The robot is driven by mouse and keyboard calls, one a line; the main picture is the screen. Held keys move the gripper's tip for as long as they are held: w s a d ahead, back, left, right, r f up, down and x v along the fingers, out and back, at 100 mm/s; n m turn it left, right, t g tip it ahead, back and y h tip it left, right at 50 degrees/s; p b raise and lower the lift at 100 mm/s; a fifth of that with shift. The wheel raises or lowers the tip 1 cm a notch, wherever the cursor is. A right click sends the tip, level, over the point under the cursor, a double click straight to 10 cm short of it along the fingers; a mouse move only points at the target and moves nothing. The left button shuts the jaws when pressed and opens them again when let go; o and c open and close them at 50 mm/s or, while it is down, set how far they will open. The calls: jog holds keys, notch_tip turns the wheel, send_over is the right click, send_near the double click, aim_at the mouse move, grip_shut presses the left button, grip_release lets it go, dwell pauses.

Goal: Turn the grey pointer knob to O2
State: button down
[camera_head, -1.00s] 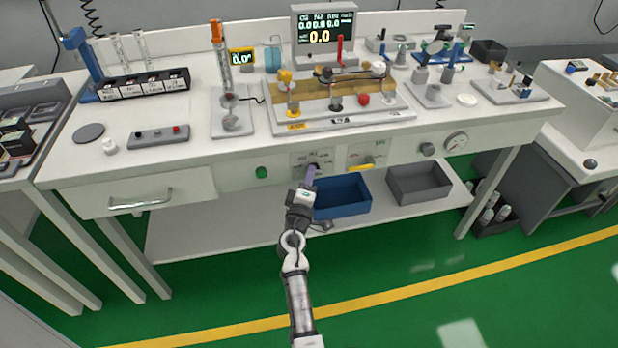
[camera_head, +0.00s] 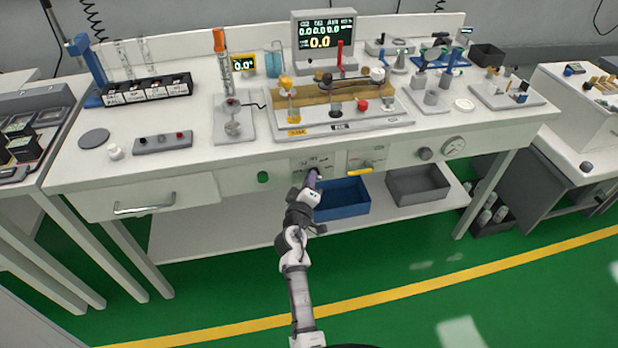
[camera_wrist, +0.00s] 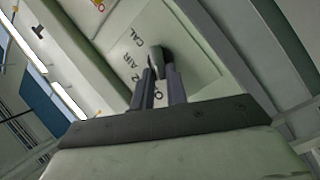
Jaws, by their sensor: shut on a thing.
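The grey pointer knob (camera_wrist: 156,58) shows between my gripper's fingertips in the wrist view. It sits on a pale label plate (camera_wrist: 185,50) with lettering that reads AIR and CAL, part of another label ending in what looks like a 2, and an O between the fingers. My gripper (camera_wrist: 161,78) is shut on the knob, its dark fingers on either side. In the head view my gripper (camera_head: 312,180) reaches up to the plate (camera_head: 298,164) on the bench's front panel. My gripper mostly hides the knob there, and its exact pointing direction is hard to tell.
To the right on the same panel are a yellow lever (camera_head: 360,171), a grey knob (camera_head: 425,154) and a round gauge (camera_head: 453,146). A green button (camera_head: 263,177) is to the left. A blue bin (camera_head: 343,199) and a grey bin (camera_head: 418,186) stand on the shelf below.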

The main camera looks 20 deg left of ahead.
jog(key=shift+w+d+r+m+g+p, duration=0.1)
jog(key=shift+r+m+g+p, duration=0.25)
jog(key=shift+m+p, duration=0.45)
jog(key=shift+w+d+r+m+g+p, duration=0.1)
jog(key=shift+m+g+p, duration=0.35)
jog(key=shift+m+p, duration=0.35)
jog(key=c, duration=1.4)
grip_release()
jog(key=shift+f, duration=0.1)
jog(key=shift+s, duration=0.1)
